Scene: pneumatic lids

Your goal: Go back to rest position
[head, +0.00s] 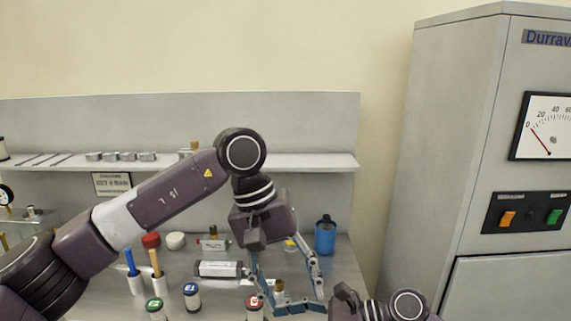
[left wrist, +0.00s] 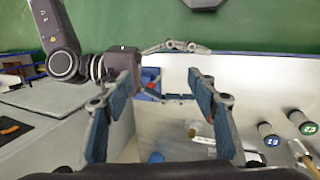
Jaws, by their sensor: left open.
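My left gripper (head: 290,292) hangs fingers-down over the bench, with its fingers apart and nothing between them. In the left wrist view its two blue-padded fingers (left wrist: 157,95) are spread wide and empty. My right gripper (left wrist: 190,73) also shows in the left wrist view, just beyond the left fingers, with its two thin fingers apart and nothing seen between them. In the head view the right gripper is low at the bottom centre, close to the left fingertips and partly overlapped. I cannot tell whether the two grippers touch.
Bottles with green (head: 155,304), blue (head: 191,289) and red (head: 254,302) caps stand on the bench near my left arm. A blue bottle (head: 325,238) stands behind the gripper. A shelf (head: 310,161) spans the wall. A tall grey cabinet (head: 435,150) stands right.

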